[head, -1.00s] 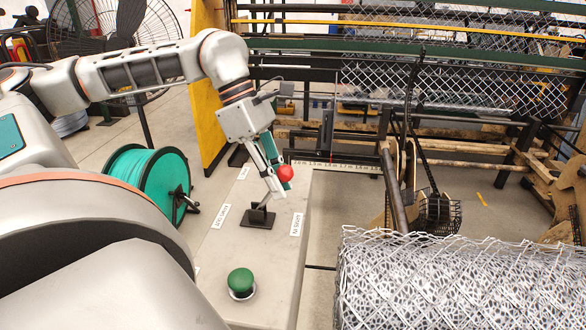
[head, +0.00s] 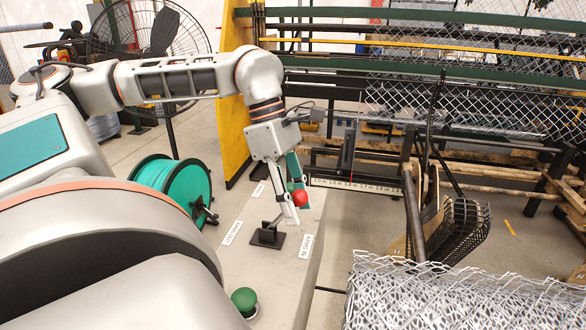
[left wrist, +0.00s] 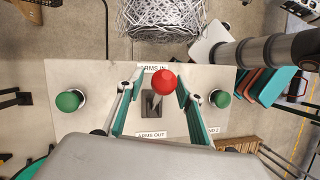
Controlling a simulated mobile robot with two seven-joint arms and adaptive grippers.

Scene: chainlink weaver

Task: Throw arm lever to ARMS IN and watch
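The arm lever has a red knob (head: 300,199) on a thin stem above a black base (head: 267,236) on a grey console. It leans towards the ARMS IN label (head: 305,246), away from the ARMS OUT label (head: 232,232). In the left wrist view the knob (left wrist: 164,83) sits between the fingers, near the right one. My left gripper (head: 295,198) is open around the lever, its fingers apart; the left finger stands clear of the knob. I cannot tell whether the right finger touches it. My right gripper is not in view.
A green button (head: 244,299) stands on the console's near end; another green button (left wrist: 69,101) shows in the left wrist view. A teal spool (head: 178,185) stands left of the console. A wire mesh roll (head: 450,295) lies at right. Bare floor separates console and mesh machine.

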